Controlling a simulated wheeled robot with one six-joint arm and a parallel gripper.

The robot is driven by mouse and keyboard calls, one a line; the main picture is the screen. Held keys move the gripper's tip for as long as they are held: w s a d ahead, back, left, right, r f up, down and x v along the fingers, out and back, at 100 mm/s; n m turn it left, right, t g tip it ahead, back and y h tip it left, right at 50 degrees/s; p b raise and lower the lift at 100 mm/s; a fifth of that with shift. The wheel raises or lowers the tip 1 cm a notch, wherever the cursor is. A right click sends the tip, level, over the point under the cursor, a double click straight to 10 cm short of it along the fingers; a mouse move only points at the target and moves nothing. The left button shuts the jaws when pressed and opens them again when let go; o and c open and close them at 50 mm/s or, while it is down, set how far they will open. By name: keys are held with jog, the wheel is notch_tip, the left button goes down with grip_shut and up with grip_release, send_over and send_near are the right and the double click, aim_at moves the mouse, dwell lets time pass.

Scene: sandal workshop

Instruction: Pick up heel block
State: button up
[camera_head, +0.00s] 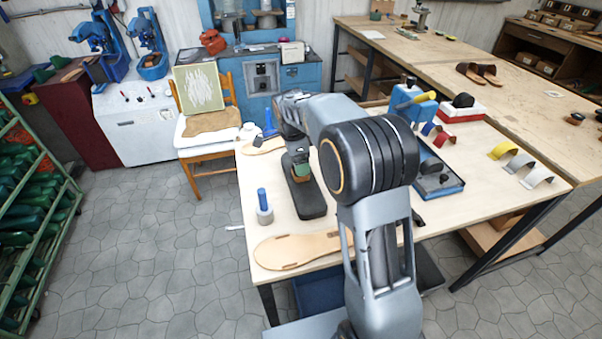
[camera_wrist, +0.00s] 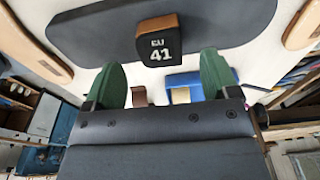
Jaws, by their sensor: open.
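The heel block (camera_wrist: 157,52) shows in the wrist view as a small block with a brown top and a black face marked "EU 41". It is seen against a dark grey sole (camera_wrist: 85,32), which lies on the pale workbench in the head view (camera_head: 312,208). My gripper (camera_wrist: 163,78) is open, with its two green fingers apart. The block is ahead of the fingertips, roughly centred between them, and looks untouched. In the head view my gripper (camera_head: 301,168) is low over the far part of the sole and largely hides the block.
A tan insole (camera_head: 297,250) lies at the workbench's near edge, with a blue-handled tool in a round pot (camera_head: 264,212) to the left. A blue tray (camera_head: 452,187), a blue container (camera_head: 412,108) and coloured straps (camera_head: 503,150) lie to the right. A chair (camera_head: 190,170) stands behind-left.

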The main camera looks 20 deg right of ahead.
jog(key=shift+d+f, duration=0.2)
jog(key=shift+f, duration=0.8)
jog(key=shift+d+f, duration=0.15)
jog(key=shift+f, duration=0.85)
jog(key=c, duration=1)
